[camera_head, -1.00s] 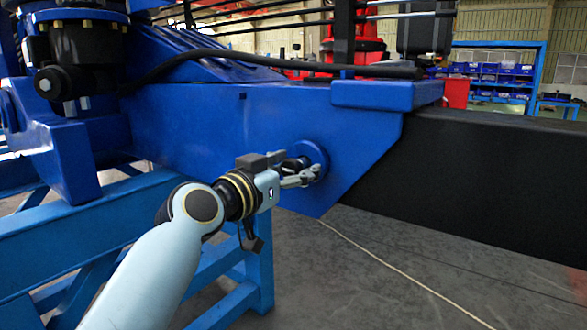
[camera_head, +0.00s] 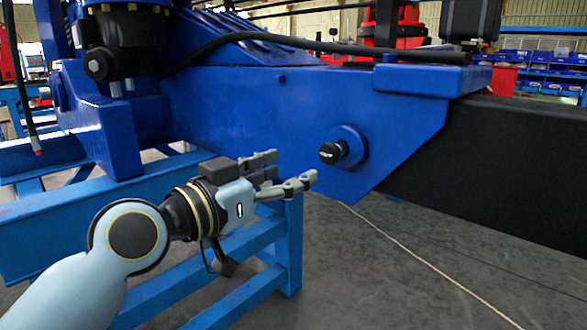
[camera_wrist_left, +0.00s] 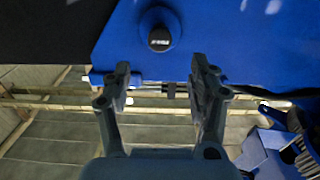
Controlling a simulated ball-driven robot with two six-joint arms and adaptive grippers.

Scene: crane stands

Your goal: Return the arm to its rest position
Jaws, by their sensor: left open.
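My left gripper (camera_head: 294,170) is open and empty in the head view, in front of the blue crane beam. Its fingers point right, toward a black knob (camera_head: 330,153) on a round blue boss (camera_head: 349,146). A visible gap lies between the fingertips and the knob. In the left wrist view the two spread fingers (camera_wrist_left: 163,75) have nothing between them. The black knob (camera_wrist_left: 159,40) shows beyond the fingertips there, near the top. My right gripper is in neither view.
The blue crane beam (camera_head: 240,105) fills the middle, with a black beam (camera_head: 500,185) at the right. A light blue stand (camera_head: 285,235) is below and behind my arm. Thin rope (camera_head: 420,262) lies on the grey floor. Blue bins (camera_head: 540,60) stand far back right.

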